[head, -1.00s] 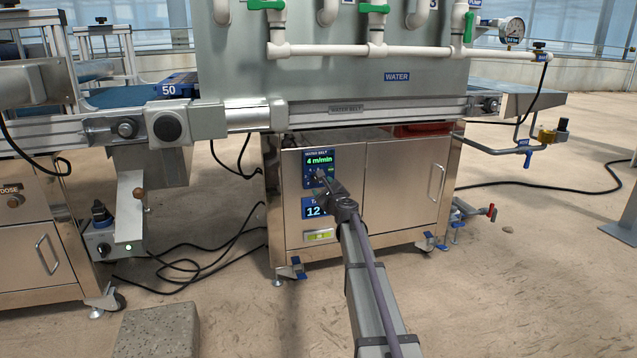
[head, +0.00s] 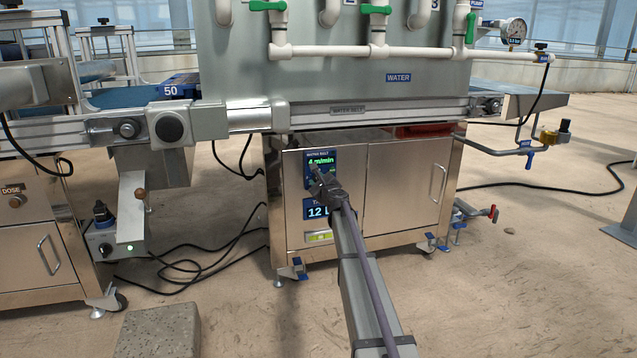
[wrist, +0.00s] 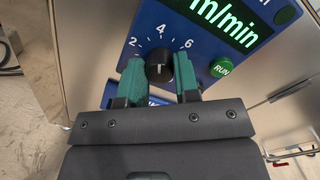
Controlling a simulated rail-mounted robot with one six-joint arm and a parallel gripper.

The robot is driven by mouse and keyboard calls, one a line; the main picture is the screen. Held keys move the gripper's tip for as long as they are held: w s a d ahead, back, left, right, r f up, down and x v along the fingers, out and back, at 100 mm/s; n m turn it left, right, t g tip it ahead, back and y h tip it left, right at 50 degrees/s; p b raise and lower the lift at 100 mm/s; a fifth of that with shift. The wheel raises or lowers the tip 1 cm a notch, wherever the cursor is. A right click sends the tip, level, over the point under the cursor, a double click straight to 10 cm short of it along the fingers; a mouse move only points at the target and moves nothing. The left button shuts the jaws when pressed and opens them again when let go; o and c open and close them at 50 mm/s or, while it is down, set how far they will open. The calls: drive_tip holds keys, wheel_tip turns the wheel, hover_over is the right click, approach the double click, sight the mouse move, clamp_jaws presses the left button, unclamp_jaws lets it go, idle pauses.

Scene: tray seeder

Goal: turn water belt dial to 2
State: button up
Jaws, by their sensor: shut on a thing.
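The water belt dial (wrist: 159,64) is a black round knob with a white mark on a blue panel (wrist: 122,68). The numbers 2, 4 and 6 are printed around it, and its mark appears to point near 4. My gripper (wrist: 160,72) has its green fingers shut on the knob, one on each side. In the head view, my gripper (head: 316,176) reaches the panel on the steel cabinet and hides the dial. The display (head: 321,161) above it is partly covered and seems to read 4 m/min.
A green RUN button (wrist: 221,68) sits close to the right finger. A second blue display (head: 316,212) reading 12 is below the dial. The cabinet door (head: 405,190) is to the right, and a concrete block (head: 158,330) lies on the floor at front left.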

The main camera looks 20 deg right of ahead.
drive_tip(key=shift+c, duration=0.8)
drive_tip(key=shift+n, duration=0.4)
drive_tip(key=n+p, duration=0.1)
drive_tip(key=n, duration=0.8)
drive_tip(key=shift+g, duration=0.3)
drive_tip(key=shift+n, duration=0.4)
drive_tip(key=o, duration=0.9)
